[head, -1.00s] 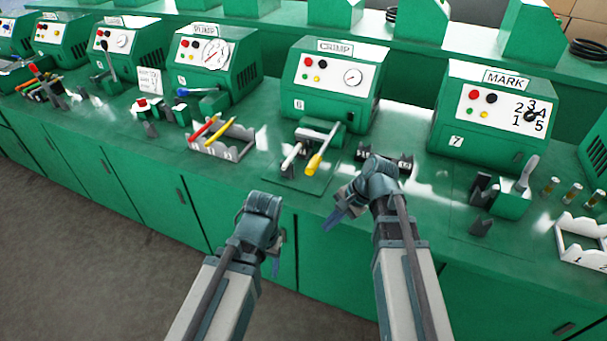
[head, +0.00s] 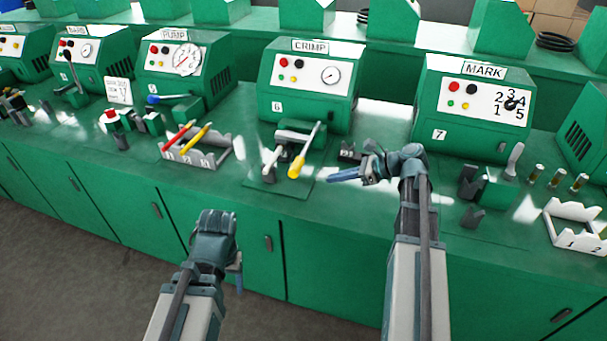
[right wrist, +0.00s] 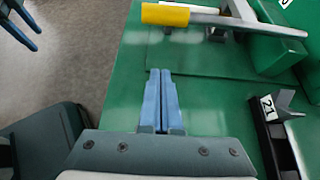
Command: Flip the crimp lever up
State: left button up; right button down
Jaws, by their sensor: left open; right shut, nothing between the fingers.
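The crimp machine (head: 308,92) is a green box marked CRIMP, with a gauge and buttons. The crimp lever (head: 298,163) stands in front of it on a green base. Its yellow grip is low and toward the counter's front edge, and its metal rod slants up to the back right. In the right wrist view the yellow grip (right wrist: 166,15) is at the top. My right gripper (head: 332,176) is shut and empty, to the right of the grip and apart from it. My left gripper (head: 239,284) hangs open in front of the counter, away from the lever.
A pale rod (head: 272,158) sits left of the lever. A small dark numbered rack (head: 350,152) lies just right of the crimp base. A white rack with red and yellow handles (head: 197,152) stands left. The MARK machine (head: 475,110) stands right. The front counter edge is clear.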

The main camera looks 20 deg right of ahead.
aim_at(307, 193)
jog(key=b+x, duration=0.5)
jog(key=x, duration=0.5)
jog(key=shift+w+a+f+b, duration=0.1)
jog(key=shift+a+f+b, duration=0.1)
jog(key=shift+f+b, duration=0.15)
notch_tip(307, 193, up, 3)
jog(key=p, duration=0.3)
jog(key=shift+w+a+r+p, duration=0.15)
jog(key=shift+r+p, duration=0.65)
jog(key=shift+r, duration=0.05)
